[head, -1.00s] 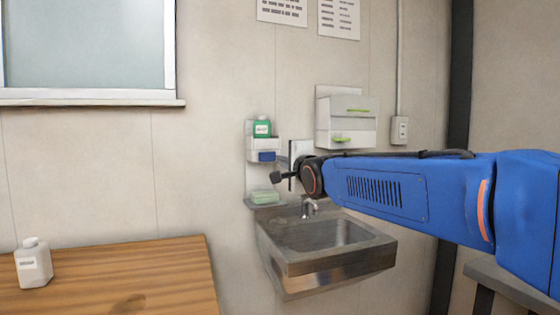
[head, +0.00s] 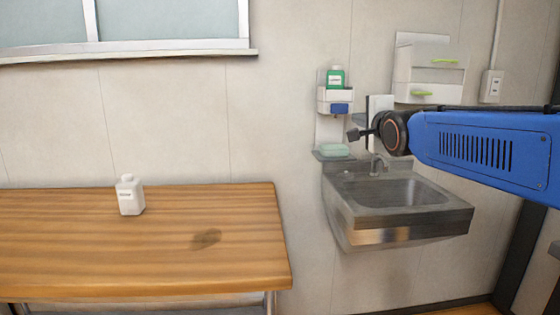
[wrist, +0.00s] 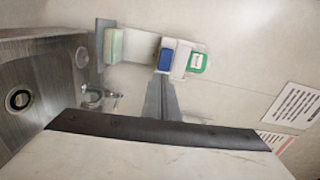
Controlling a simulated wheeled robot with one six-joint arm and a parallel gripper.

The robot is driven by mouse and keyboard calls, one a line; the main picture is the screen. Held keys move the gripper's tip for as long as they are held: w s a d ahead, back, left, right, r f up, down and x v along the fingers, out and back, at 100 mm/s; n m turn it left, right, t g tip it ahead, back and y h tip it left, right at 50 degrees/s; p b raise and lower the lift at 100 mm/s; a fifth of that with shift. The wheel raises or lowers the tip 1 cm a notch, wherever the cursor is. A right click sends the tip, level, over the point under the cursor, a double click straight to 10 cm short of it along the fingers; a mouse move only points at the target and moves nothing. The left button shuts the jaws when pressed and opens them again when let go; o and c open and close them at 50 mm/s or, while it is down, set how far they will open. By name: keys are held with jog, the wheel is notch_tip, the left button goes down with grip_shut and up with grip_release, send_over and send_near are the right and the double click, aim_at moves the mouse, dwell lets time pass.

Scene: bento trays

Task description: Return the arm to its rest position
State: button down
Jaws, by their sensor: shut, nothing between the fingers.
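My blue arm reaches in from the right in the head view, raised in front of the wall and the sink. My gripper (head: 354,134) is at its left end, small and dark, and in this view it overlaps the area beside the soap dispenser. In the wrist view the gripper (wrist: 160,82) shows as a narrow grey shape, shut with nothing held. How far it is from the wall fittings is hard to tell.
A metal sink (head: 345,205) with a tap (head: 378,165) is on the wall, below the arm. A wooden table (head: 100,250) with a white bottle (head: 130,195) stands left.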

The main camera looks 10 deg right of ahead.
jog(key=s+f+n+g, duration=1.2)
jog(key=s+f+n, duration=0.5)
jog(key=s+f, duration=1.9)
jog(key=shift+a+f+g, duration=0.25)
jog(key=shift+f+g, duration=0.15)
jog(key=shift+f, duration=0.25)
